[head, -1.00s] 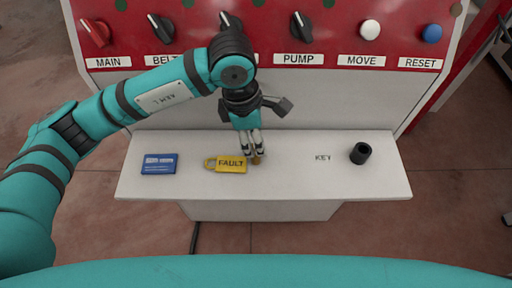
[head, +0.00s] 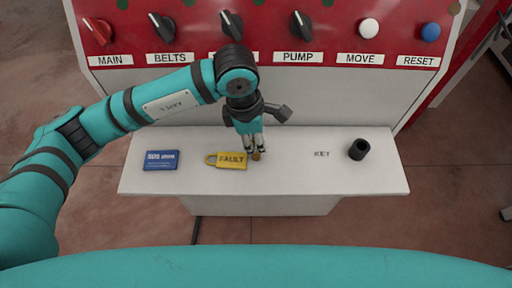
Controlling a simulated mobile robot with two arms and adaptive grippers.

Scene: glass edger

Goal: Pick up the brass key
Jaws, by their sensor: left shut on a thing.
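The brass key (head: 256,156) shows as a small gold-brown piece at the fingertips of my left gripper (head: 256,150). The gripper points down over the white shelf, just right of the yellow FAULT padlock, and is shut on the key. Most of the key is hidden by the fingers. I cannot tell whether it touches the shelf. My right gripper is not in view.
On the white shelf (head: 290,178) lie a blue card (head: 161,160), the yellow FAULT padlock (head: 232,159), a KEY label (head: 322,154) and a black cup (head: 359,149). Behind stands the red panel (head: 330,15) with knobs and buttons. The shelf's right front is clear.

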